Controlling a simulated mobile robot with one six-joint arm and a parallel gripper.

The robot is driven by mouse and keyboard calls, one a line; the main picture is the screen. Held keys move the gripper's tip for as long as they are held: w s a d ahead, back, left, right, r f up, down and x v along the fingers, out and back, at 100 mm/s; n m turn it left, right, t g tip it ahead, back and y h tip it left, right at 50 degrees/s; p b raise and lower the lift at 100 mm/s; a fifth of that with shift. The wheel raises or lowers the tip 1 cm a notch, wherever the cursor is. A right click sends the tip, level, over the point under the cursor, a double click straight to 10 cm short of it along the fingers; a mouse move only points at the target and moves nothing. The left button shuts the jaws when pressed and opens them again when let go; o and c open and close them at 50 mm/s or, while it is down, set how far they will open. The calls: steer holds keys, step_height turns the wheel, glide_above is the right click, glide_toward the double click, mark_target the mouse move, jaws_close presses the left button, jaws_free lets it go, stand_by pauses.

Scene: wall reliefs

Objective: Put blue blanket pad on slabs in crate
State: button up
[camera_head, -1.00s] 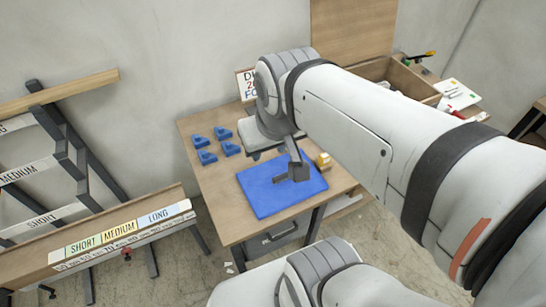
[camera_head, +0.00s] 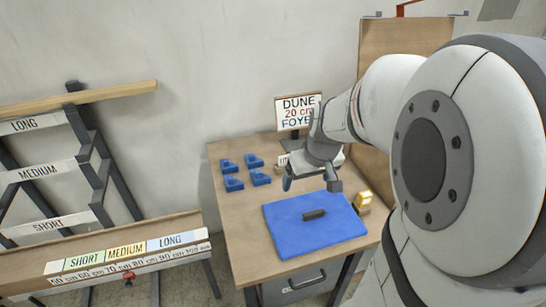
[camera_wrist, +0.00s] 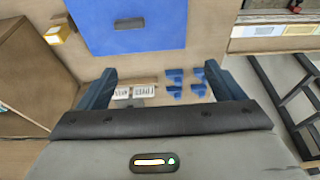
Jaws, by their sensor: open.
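The blue blanket pad (camera_head: 290,235) lies flat on the wooden table, with a dark handle (camera_head: 314,214) on top. It also shows in the wrist view (camera_wrist: 160,35), at the top. My gripper (camera_head: 310,184) is open and empty, above the table on the far side of the pad. In the wrist view its two fingers (camera_wrist: 160,72) stand wide apart, with the pad beyond them. I see no slabs.
Several small blue brackets (camera_head: 243,172) sit on the table's back left. A sign reading DUNE 20 cm FOYER (camera_head: 298,112) stands at the back edge. A yellow-topped block (camera_head: 363,200) is right of the pad. A rack (camera_head: 85,150) and measuring bench (camera_head: 125,250) stand left.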

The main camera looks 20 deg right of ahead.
mark_target(314, 212)
steer(key=shift+o, duration=0.9)
steer(key=w+d+f+b, duration=0.2)
steer(key=d+f+b, duration=0.1)
steer(key=f, duration=0.5)
steer(key=w+d+f+b, duration=0.3)
steer(key=d+f, duration=0.1)
steer(key=f, duration=0.4)
steer(key=x, duration=0.7)
steer(key=shift+d+f+b, duration=0.15)
steer(key=shift+f+b, duration=0.15)
steer(key=c, duration=1.8)
steer(key=shift+o, duration=0.2)
steer(key=shift+r, duration=0.1)
